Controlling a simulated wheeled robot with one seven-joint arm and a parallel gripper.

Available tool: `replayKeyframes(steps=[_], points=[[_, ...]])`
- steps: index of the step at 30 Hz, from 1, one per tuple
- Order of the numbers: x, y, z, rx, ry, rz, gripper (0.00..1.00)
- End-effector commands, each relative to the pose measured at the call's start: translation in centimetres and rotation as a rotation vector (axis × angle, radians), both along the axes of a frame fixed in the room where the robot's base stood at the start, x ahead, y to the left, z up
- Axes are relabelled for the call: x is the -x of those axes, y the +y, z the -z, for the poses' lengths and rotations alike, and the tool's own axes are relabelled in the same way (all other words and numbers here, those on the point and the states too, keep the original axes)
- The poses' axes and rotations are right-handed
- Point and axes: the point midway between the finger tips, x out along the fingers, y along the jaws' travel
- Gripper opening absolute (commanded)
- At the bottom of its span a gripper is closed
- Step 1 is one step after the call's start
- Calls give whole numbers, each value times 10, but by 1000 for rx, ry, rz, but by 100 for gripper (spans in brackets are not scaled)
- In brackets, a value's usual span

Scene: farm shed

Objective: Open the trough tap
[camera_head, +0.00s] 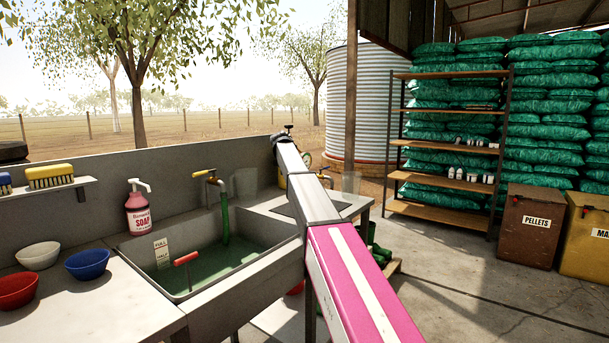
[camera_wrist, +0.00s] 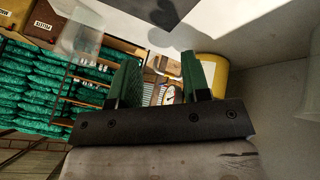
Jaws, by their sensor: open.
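The trough tap (camera_head: 213,180) is brass-coloured with a yellowish handle, on the wall behind the grey trough (camera_head: 262,271). A green hose-like length (camera_head: 225,219) hangs from its spout into greenish liquid; I cannot tell whether anything flows. A FULL/HALF level label (camera_head: 162,252) is on the trough's inner wall. My arm reaches up past the trough's right end; my gripper is not clearly visible in the head view. In the wrist view my gripper (camera_wrist: 158,82) is open, its two green fingers apart with nothing held. I cannot make out the tap in the wrist view.
A pink soap bottle (camera_head: 139,207) stands behind the trough. White (camera_head: 38,255), blue (camera_head: 88,264) and red (camera_head: 17,290) bowls sit at left. A red-handled item (camera_head: 186,258) is at the trough's front. A clear vessel (camera_wrist: 82,35) and yellow container (camera_wrist: 212,72) are near my fingers.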

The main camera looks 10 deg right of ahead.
Motion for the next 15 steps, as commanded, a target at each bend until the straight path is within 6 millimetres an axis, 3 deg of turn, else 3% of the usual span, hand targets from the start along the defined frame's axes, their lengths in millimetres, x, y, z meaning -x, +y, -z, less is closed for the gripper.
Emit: replayKeyframes(steps=[6, 15], points=[[3, -14, 7, 50, 14, -41, 43], [4, -18, 9, 66, 20, -55, 43]])
